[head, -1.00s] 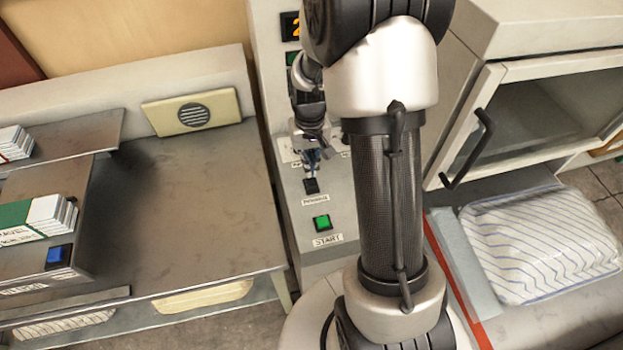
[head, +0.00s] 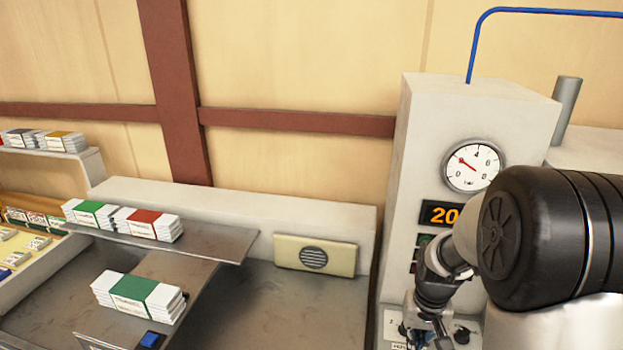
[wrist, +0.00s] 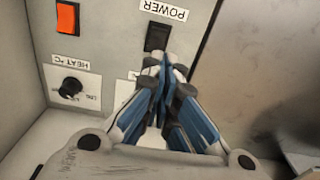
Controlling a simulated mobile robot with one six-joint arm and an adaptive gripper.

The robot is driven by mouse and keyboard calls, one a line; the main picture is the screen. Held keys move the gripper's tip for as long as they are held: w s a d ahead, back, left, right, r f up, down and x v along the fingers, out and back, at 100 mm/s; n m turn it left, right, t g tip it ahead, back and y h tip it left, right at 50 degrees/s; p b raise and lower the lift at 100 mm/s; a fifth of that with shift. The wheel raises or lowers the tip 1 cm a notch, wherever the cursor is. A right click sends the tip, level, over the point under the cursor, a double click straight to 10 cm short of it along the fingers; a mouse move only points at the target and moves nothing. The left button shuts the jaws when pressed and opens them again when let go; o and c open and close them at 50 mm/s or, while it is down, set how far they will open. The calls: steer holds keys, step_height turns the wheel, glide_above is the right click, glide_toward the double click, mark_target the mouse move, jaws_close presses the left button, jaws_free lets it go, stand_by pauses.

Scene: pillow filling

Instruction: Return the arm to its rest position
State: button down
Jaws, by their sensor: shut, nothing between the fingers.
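My gripper (head: 432,338) shows at the bottom edge of the head view, low in front of the machine (head: 410,150); its fingertips are hard to make out there. In the wrist view my gripper (wrist: 163,75) has its blue-padded fingers shut together, with nothing between them. The fingertips are just below a black switch (wrist: 157,37) with an upside-down label that looks like POWER. I cannot tell whether they touch the panel. My dark arm link covers the machine's right side in the head view.
The machine has a round gauge (head: 473,166) and a lit display (head: 440,214) reading 20. The wrist view shows an orange switch (wrist: 68,18) and a heat knob (wrist: 70,87). To the left, a metal table (head: 290,300) has clear room beside boxed stacks (head: 140,296).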

steer(key=s+a+r+n+t, duration=0.1)
steer(key=s+a+r, duration=0.3)
steer(key=r, duration=0.4)
steer(key=s+a+r+n+t, duration=0.1)
steer(key=s+a+r, duration=0.3)
steer(key=r, duration=0.3)
steer(key=s+a+r+t, duration=0.1)
steer(key=s+r, duration=0.1)
steer(key=s, duration=0.3)
steer(key=s+a+r+n+t, duration=0.1)
steer(key=s+a+r, duration=0.1)
steer(key=s, duration=0.4)
steer(key=shift+s+a+r, duration=0.15)
steer(key=shift+a+r, duration=0.05)
steer(key=shift+a, duration=0.1)
